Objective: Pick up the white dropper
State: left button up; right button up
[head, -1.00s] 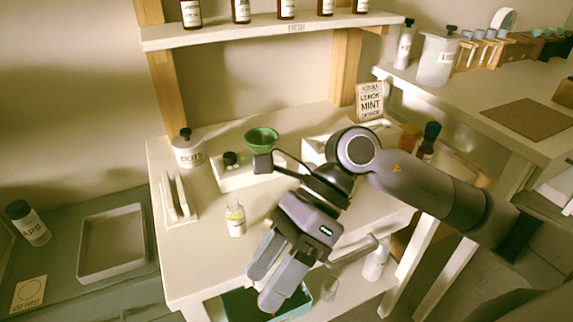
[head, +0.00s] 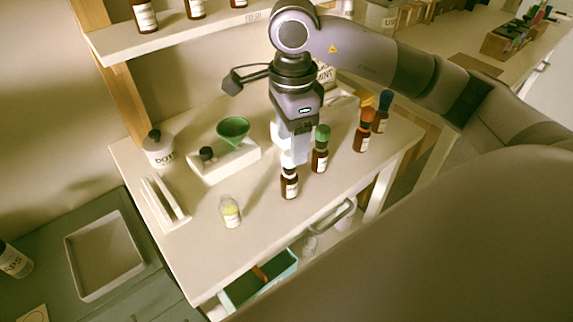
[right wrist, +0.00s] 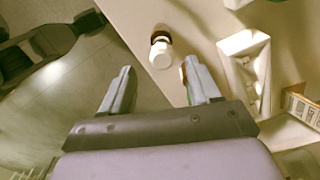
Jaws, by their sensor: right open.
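The white dropper (head: 288,161) tops a small brown bottle (head: 290,187) with a pale label, upright on the white table (head: 190,262). My right gripper (head: 291,154) is open and points down over it, with the fingertips close to the dropper's top. The fingers partly hide the dropper in the head view. In the right wrist view the white dropper (right wrist: 161,56) lies just ahead of and between the spread fingertips (right wrist: 157,67). I cannot tell whether a finger touches it. My left gripper is not in view.
Brown bottles with green (head: 322,134), orange (head: 366,116) and blue (head: 385,98) droppers stand in a row to the right. A vial of yellow liquid (head: 230,211) is front left. A green funnel (head: 233,128) and white pot (head: 158,150) stand behind. A shelf (head: 215,27) hangs above.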

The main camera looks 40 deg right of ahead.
aim_at(288, 153)
jog(key=shift+w+a+f, duration=0.15)
jog(key=shift+f, duration=1.05)
jog(key=shift+w+a+f, duration=0.1)
jog(key=shift+f, duration=1.05)
jog(key=c, duration=0.7)
jog(key=shift+r, duration=0.15)
notch_tip(288, 153, up, 8)
jog(key=shift+r, duration=0.25)
notch_tip(288, 153, up, 11)
jog(key=p, duration=0.3)
